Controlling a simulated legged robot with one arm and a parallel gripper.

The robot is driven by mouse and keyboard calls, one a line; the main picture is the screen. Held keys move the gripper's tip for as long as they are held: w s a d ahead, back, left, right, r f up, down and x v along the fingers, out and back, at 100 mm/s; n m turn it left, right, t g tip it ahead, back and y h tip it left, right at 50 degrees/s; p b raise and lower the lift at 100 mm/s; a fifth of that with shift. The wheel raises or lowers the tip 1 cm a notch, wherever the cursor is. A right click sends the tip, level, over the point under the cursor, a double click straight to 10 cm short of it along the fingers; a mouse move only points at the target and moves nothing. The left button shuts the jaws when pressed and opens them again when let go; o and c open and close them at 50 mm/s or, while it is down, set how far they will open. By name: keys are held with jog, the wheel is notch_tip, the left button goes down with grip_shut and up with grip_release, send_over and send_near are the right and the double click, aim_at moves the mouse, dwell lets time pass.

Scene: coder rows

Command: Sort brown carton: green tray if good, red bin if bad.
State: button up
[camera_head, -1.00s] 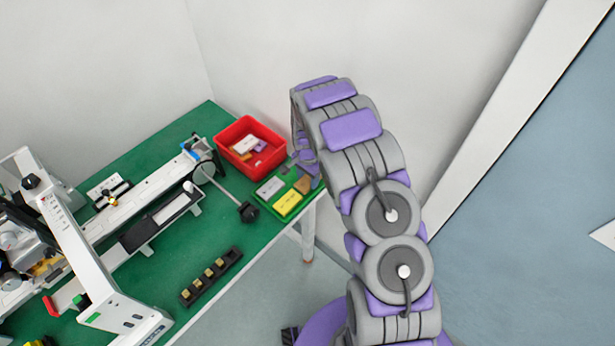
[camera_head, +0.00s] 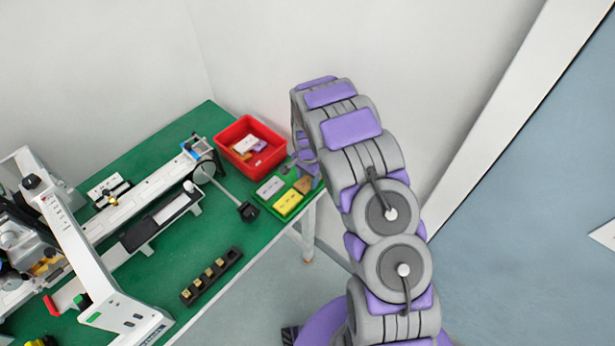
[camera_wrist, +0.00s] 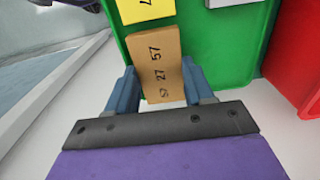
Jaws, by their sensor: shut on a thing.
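The brown carton (camera_wrist: 161,62) shows in the wrist view with dark printed marks, including "57" and "27", on its face. My gripper (camera_wrist: 163,88) is shut on it, one blue finger on each side of its near end. The carton is over or in the near edge of the green tray (camera_wrist: 227,65); I cannot tell if it touches the tray floor. The red bin (camera_head: 281,153) stands just behind the tray and also shows at the wrist view's right edge (camera_wrist: 305,60).
The tray also holds a yellow carton (camera_head: 288,203) and a pale grey carton (camera_head: 270,187). The red bin contains several small items. A conveyor machine (camera_head: 130,200) and a black slotted holder (camera_head: 211,276) occupy the green table (camera_head: 240,248). A white wall rises behind.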

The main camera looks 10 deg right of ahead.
jog(key=shift+f, duration=0.4)
jog(key=o, duration=0.8)
jog(key=shift+o, duration=0.2)
jog(key=shift+r, duration=0.1)
notch_tip(320, 180, up, 16)
jog(key=p, duration=0.2)
jog(key=s+d+r+n, duration=0.1)
jog(key=s+r+n, duration=0.1)
jog(key=s+r, duration=0.8)
jog(key=s+r+n, duration=0.3)
jog(key=s, duration=0.7)
jog(key=s+r+n+g, duration=0.1)
jog(key=s+r+n, duration=0.2)
jog(key=s, duration=0.8)
jog(key=s+r+n, duration=0.2)
jog(key=s+r, duration=0.1)
jog(key=s, duration=0.8)
jog(key=shift+a+n+g, duration=0.4)
jog(key=shift+a, duration=0.05)
